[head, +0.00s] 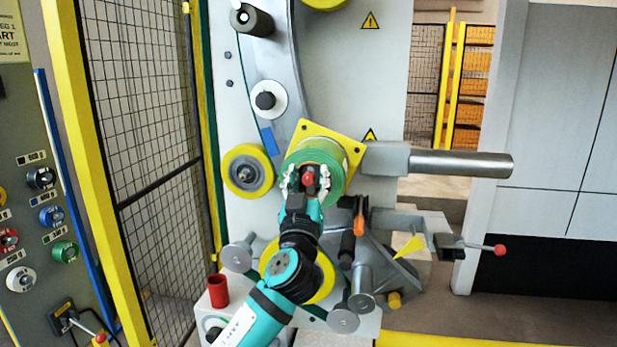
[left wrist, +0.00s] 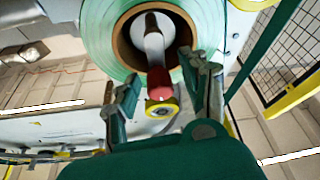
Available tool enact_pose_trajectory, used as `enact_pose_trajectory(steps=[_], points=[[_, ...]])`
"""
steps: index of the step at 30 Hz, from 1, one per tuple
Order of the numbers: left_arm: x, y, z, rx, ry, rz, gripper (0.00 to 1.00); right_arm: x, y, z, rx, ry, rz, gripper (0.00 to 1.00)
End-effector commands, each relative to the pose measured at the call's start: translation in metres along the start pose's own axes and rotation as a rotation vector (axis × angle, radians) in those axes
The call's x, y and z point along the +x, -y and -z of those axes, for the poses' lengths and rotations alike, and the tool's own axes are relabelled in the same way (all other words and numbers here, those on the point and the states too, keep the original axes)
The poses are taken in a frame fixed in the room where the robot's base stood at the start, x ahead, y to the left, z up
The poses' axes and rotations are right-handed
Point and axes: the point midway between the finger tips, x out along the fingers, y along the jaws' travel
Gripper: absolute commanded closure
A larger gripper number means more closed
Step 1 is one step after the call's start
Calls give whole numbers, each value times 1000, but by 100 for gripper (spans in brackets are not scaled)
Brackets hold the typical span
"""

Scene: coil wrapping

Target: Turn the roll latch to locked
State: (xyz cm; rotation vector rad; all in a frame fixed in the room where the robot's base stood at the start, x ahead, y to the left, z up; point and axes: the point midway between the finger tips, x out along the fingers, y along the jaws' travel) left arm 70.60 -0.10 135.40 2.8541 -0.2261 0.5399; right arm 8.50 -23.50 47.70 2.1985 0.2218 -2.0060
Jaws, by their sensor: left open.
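A green roll (head: 322,159) sits on the machine in front of a yellow plate (head: 341,141). In the left wrist view the roll (left wrist: 92,38) has a brown core (left wrist: 126,40) with a pale shaft inside. A red-tipped piece, apparently the roll latch (head: 309,180), stands at the roll's centre; its red end also shows in the left wrist view (left wrist: 160,80). My left gripper (head: 307,184) is open, with one finger on each side of the red end. I cannot tell whether the fingers touch it, nor the latch's setting. My right gripper is out of view.
A bare metal shaft (head: 460,164) sticks out right of the roll. A lever with a red ball (head: 500,250) lies lower right. A yellow-rimmed roller (head: 248,172) is close on the left. A red cup (head: 218,290) stands below. A mesh fence (head: 140,120) bounds the left.

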Motion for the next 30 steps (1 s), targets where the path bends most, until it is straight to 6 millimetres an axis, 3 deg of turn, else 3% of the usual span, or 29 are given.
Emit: enact_pose_trajectory(steps=[2,12,23,30], points=[[0,0,0,0,0,0,54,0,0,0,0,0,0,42],[0,0,0,0,0,0,99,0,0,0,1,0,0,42],[-1,0,0,27,1,-10,100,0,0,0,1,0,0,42],[-1,-5,-2,142,1,-58,100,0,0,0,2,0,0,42]])
